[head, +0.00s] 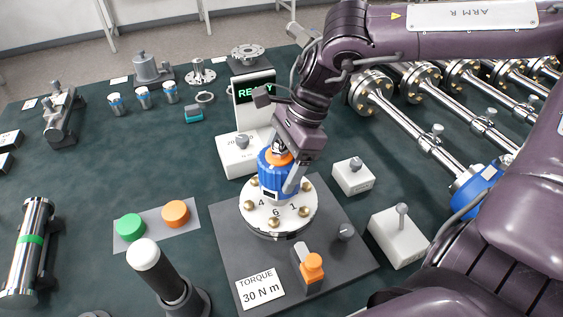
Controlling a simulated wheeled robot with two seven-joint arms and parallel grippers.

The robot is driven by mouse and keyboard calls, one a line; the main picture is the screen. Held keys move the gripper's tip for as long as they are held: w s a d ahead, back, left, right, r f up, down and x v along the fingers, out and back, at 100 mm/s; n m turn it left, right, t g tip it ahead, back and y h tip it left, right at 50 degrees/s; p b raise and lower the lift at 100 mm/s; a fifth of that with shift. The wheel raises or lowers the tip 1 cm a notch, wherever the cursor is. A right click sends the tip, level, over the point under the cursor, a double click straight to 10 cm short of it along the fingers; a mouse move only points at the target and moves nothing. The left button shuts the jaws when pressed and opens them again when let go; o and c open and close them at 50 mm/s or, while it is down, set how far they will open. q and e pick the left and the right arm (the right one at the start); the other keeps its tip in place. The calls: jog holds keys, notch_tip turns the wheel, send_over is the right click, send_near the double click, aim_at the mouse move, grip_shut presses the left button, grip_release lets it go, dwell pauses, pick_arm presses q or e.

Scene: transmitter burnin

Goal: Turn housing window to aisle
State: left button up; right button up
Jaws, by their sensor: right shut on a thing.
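The blue transmitter housing (268,183) with an orange top stands upright at the centre of a white numbered flange (258,217) with brass bolts. A small dark patch, perhaps its window, shows low on the near side. My right gripper (287,163) comes down from above and is shut on the housing, hiding its upper right side. The flange sits on a dark grey base plate (350,262). My left gripper is not in view.
A "READY" display (255,92) stands behind the housing. White boxes (353,176) with knobs are to the right, and an orange-topped device (312,268) is in front. Green (131,227) and orange (175,213) buttons lie left.

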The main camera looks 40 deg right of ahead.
jog(key=shift+w+d+f+n, duration=0.1)
jog(key=shift+n, duration=0.3)
jog(key=shift+f, duration=0.1)
